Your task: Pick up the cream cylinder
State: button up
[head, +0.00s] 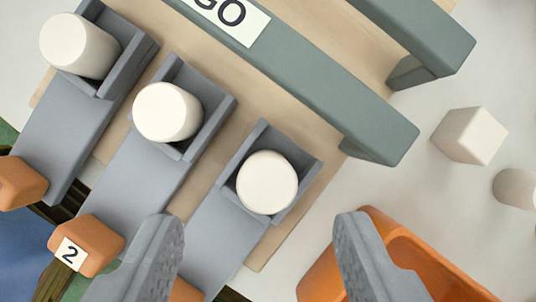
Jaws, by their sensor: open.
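Three cream cylinders stand in the head view, each in the walled end of its own grey slide. One cylinder (267,182) is nearest my gripper, another cylinder (167,111) is in the middle slide, and a third cylinder (79,46) is at the upper left. A further cream cylinder (517,188) is cut off by the right edge, on the pale surface. My gripper (258,228) is open and empty. Its two grey fingers come up from the bottom edge, with the nearest cylinder ahead of the gap between them, not gripped.
A cream block (469,136) lies on the pale surface at right. An orange container (372,222) is partly behind my right finger. A grey-green bar (310,85) with a "GO" label crosses above the slides. Orange blocks, one labelled 2 (86,246), sit at the slides' lower ends.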

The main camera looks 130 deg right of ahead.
aim_at(269, 193)
jog(key=x, duration=0.4)
jog(key=shift+w+d+f, duration=0.15)
jog(key=shift+f, duration=0.1)
jog(key=shift+c, duration=0.2)
jog(key=c, duration=1)
